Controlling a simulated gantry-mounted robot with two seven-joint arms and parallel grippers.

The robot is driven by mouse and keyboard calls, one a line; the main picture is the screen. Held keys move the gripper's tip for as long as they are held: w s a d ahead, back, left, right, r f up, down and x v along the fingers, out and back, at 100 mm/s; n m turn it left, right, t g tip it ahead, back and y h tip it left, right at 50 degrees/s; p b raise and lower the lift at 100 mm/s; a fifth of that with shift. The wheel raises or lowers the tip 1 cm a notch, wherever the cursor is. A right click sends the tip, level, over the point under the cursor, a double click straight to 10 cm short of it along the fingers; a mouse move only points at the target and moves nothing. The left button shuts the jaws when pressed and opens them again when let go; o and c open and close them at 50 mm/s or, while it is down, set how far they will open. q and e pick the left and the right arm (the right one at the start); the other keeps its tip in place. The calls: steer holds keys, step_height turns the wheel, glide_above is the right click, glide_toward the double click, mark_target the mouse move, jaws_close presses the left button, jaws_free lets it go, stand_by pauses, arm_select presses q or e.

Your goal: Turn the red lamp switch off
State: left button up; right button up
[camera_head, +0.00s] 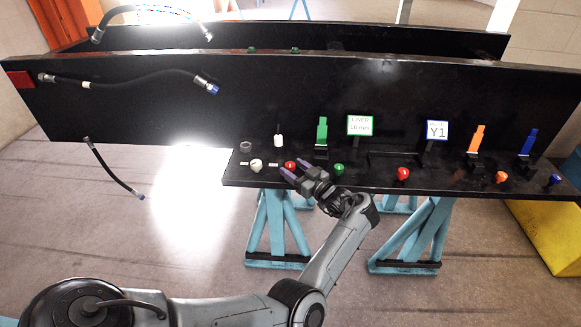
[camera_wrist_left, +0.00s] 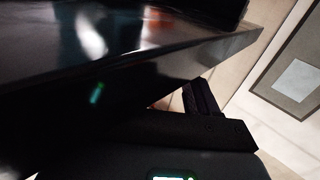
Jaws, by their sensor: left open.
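A red knob (camera_head: 290,165) sits on the black shelf, between small white labels. A second red knob (camera_head: 403,173) sits farther right; I cannot tell from the pictures which one is the red lamp switch. The left wrist view shows the dark shelf edge (camera_wrist_left: 190,55) and part of the dark gripper, with no red knob clearly visible. My right gripper is out of view.
The black shelf (camera_head: 370,185) also carries a white knob (camera_head: 256,165), a green knob (camera_head: 338,169), an orange knob (camera_head: 502,177), a blue knob (camera_head: 555,179), coloured upright pieces and a Y1 sign (camera_head: 437,131). Black hoses (camera_head: 130,83) hang at left. Blue trestles (camera_head: 275,230) stand below.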

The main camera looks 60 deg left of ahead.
arm_select(q)
steer(key=w+d, duration=0.1)
steer(key=d, duration=0.7)
steer(key=shift+w+d+b, duration=0.25)
steer(key=shift+b, duration=0.15)
